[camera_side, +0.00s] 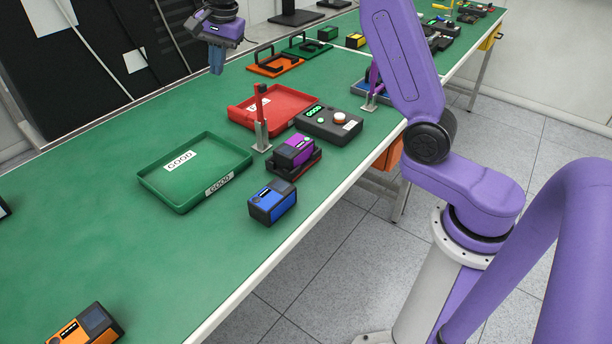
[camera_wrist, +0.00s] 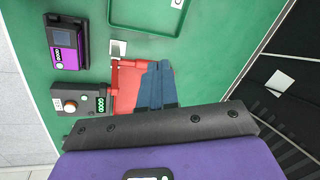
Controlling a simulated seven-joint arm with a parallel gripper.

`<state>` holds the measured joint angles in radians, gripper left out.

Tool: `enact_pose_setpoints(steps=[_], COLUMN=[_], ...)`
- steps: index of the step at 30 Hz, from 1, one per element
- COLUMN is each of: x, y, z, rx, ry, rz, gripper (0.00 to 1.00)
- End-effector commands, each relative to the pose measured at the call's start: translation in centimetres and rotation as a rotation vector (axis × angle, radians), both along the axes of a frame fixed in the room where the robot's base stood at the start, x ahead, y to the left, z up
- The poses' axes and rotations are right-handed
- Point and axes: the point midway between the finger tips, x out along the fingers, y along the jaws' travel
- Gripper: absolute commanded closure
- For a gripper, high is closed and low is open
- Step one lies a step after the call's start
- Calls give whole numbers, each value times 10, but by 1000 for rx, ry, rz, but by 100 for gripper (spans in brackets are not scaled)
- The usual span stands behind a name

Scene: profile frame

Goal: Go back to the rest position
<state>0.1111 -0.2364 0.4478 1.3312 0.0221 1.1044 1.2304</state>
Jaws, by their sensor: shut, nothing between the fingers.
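My gripper (camera_side: 216,70) hangs above the far side of the green table, at the upper left in the side view. Its blue fingers point down and are together, with nothing between them. In the wrist view the fingers (camera_wrist: 156,68) show in front of the red tray, which they partly cover. The gripper is well clear of the table top and touches nothing in the side view.
A green GOOD tray (camera_side: 175,184), red tray (camera_side: 243,113), button box (camera_side: 328,125) and upright red-topped post (camera_side: 261,122) stand on the table. A purple device (camera_side: 293,151), blue device (camera_side: 272,202) and orange device (camera_side: 85,328) sit nearer. Dark panels rise behind.

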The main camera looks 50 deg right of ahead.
Motion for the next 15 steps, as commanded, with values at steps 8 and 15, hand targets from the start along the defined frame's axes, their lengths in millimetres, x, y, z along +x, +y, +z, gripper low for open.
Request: enact_pose_setpoints(steps=[8, 15], x=[-80, -160], y=[53, 75], z=[-5, -14], rx=[-73, -131], ry=[27, 41], rz=[456, 849], gripper=[100, 100])
